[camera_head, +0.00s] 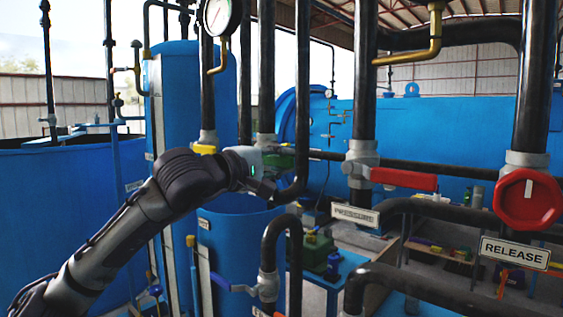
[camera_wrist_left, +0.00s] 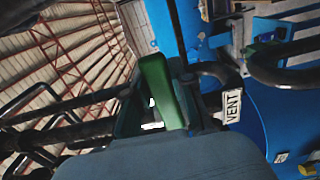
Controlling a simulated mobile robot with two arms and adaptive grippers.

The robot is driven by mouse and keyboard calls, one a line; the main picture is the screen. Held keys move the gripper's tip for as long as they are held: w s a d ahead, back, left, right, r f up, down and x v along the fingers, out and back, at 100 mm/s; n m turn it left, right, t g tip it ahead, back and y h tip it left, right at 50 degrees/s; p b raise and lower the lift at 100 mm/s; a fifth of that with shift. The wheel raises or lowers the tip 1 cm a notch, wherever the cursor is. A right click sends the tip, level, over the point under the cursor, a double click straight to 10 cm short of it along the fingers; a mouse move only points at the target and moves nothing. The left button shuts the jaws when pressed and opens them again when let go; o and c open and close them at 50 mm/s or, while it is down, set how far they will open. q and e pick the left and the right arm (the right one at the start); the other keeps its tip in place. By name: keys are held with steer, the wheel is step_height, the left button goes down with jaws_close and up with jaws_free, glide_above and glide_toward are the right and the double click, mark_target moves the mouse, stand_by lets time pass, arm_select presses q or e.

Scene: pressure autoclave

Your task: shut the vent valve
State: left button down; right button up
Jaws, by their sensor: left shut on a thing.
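The vent valve has a green handle (camera_head: 281,161), seen near the dark vertical pipes left of centre in the head view. The handle is partly hidden by my left gripper (camera_head: 262,164), which is shut on it. In the left wrist view the green handle (camera_wrist_left: 163,88) runs lengthwise away from my left gripper (camera_wrist_left: 160,125). The VENT sign (camera_wrist_left: 232,106) hangs beside it, turned on its side. The valve body is mostly hidden, so I cannot tell how far the handle is turned. My right gripper is not in view.
A red lever (camera_head: 404,180) stands by the PRESSURE sign (camera_head: 355,215). A red round knob (camera_head: 528,198) is above the RELEASE sign (camera_head: 515,253). A gauge (camera_head: 221,16) is above my arm. Dark pipes stand close around the gripper.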

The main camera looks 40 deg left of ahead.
arm_select(q)
steer(key=shift+f, duration=0.25)
steer(key=c, duration=1)
jaws_free()
steer(key=shift+r, duration=0.1)
steer(key=shift+o, duration=0.2)
steer(key=s, duration=0.3)
steer(key=s+a, duration=0.1)
steer(key=s, duration=0.1)
steer(key=shift+s, duration=0.1)
steer(key=s, duration=0.6)
steer(key=shift+s, duration=0.4)
steer(key=shift+w, duration=0.1)
